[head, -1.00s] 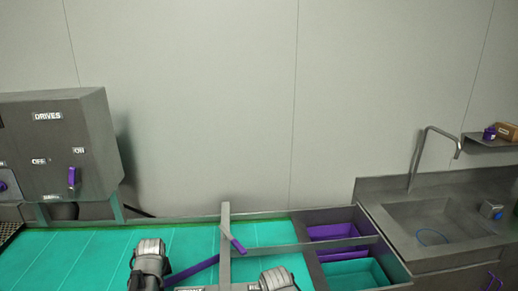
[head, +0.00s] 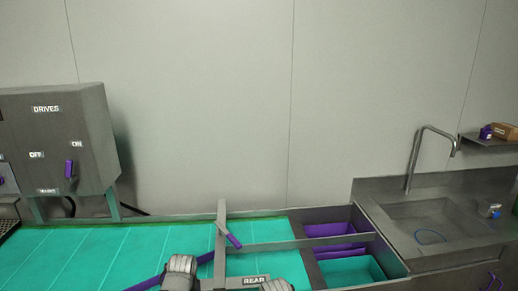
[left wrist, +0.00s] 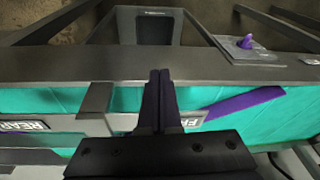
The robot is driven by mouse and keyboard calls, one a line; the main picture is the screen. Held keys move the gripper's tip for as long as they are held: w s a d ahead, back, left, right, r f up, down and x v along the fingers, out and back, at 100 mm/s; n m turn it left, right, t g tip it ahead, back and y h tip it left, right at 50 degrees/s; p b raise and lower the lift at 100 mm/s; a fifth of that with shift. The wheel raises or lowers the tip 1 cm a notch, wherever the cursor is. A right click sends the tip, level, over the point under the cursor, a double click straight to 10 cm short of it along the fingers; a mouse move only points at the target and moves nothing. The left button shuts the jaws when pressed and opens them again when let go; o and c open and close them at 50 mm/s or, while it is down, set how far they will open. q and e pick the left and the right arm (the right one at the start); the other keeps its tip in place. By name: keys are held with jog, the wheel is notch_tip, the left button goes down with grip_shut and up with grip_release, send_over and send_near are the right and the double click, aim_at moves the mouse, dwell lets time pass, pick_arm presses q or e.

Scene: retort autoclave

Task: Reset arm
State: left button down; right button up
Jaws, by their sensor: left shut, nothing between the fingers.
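My left gripper (left wrist: 160,95) shows in the left wrist view with its two dark fingers together and nothing between them. It hangs over the teal belt (left wrist: 60,100) and its grey side rail (left wrist: 150,66), with a purple bar (left wrist: 243,103) lying to the right of the fingers. In the head view only parts of my two arms show at the bottom edge. The fingers of both grippers are out of that view.
A control box (head: 55,130) marked DRIVES stands at the left. A grey post (head: 221,245) rises over the belt near a REAR label (head: 256,281). Purple (head: 335,229) and teal (head: 345,270) bins lie right of it. A sink (head: 440,225) stands far right.

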pick_arm(q)
jog(key=s+d+f+m+g+b, duration=0.1)
jog(key=s+d+f+m+b, duration=0.2)
jog(key=s+d+f+b, duration=0.1)
jog(key=s+d+f+m+g+b, duration=0.1)
jog(key=s+d+f+m+b, duration=0.2)
jog(key=d, duration=0.8)
jog(key=s+f+b, duration=0.2)
jog(key=s+f, duration=0.2)
jog(key=s, duration=0.1)
jog(key=shift+d+m, duration=0.15)
jog(key=shift+m, duration=0.25)
jog(key=shift+f, duration=0.1)
